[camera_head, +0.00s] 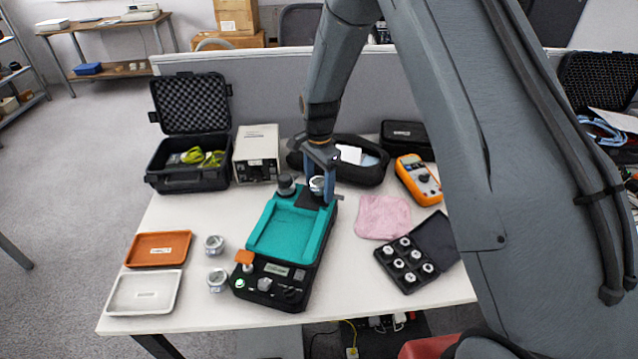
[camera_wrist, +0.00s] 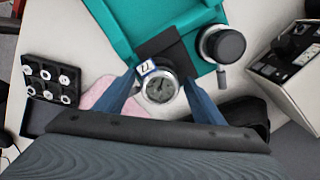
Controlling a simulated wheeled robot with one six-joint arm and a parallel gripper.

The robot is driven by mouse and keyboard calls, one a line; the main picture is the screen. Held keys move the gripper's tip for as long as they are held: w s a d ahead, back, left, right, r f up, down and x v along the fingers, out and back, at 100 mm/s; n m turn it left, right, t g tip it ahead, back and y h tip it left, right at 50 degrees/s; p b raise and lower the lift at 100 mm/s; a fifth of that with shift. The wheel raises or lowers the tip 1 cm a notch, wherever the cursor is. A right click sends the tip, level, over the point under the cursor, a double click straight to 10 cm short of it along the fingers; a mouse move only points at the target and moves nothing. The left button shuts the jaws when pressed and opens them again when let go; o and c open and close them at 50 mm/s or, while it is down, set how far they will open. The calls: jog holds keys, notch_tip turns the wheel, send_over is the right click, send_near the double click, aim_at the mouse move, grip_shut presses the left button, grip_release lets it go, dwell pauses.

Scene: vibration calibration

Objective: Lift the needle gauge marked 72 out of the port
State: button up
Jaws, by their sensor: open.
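The needle gauge (camera_wrist: 158,88), a round silver dial with a small white tag, sits at the dark end of the teal-topped calibrator (camera_head: 262,235). The tag's marking is small and turned, and I cannot read it surely. The port under the gauge is hidden. In the head view the gauge (camera_head: 317,184) shows partly behind my gripper (camera_head: 322,190). In the wrist view my gripper (camera_wrist: 159,82) is open, with one blue finger on each side of the gauge. I cannot tell whether either finger touches it.
A black-capped cylinder (camera_head: 286,185) stands close beside the gauge. Two silver gauges, one (camera_head: 214,245) behind the other (camera_head: 217,281), stand left of the calibrator. Orange (camera_head: 158,249) and white (camera_head: 145,292) trays lie further left. A pink cloth (camera_head: 383,217) lies right.

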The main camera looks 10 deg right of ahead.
aim_at(319, 181)
jog(key=shift+f, duration=0.15)
jog(key=c, duration=1.3)
jog(key=shift+c, duration=0.2)
notch_tip(319, 181, up, 10)
jog(key=b, duration=0.3)
jog(key=shift+f, duration=0.2)
jog(key=shift+r+p, duration=1.4)
jog(key=shift+r, duration=0.85)
